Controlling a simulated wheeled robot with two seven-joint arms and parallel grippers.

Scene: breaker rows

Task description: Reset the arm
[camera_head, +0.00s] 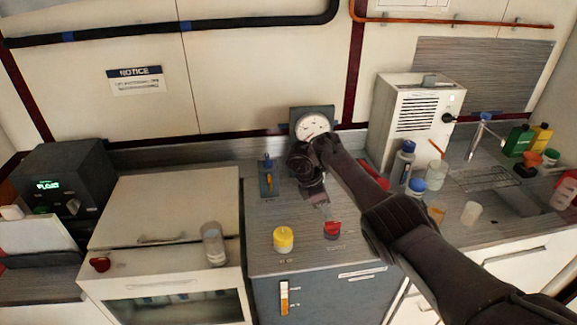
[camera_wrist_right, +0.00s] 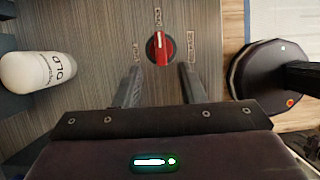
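My right gripper (camera_head: 322,206) is above the grey counter in front of the round gauge (camera_head: 312,126), its arm coming in from the right. In the right wrist view my right gripper (camera_wrist_right: 160,68) has its two fingers apart with nothing between them. A red rotary knob (camera_wrist_right: 159,48) with small labels around it lies just beyond the fingertips, apart from them. A red knob (camera_head: 332,229) also shows on the counter in the head view, below the gripper. My left gripper is in neither view.
A clear jar (camera_head: 214,244) stands on the left cabinet. Bottles and a white machine (camera_head: 412,118) stand at the right. A white cylinder (camera_wrist_right: 38,72) shows in the wrist view.

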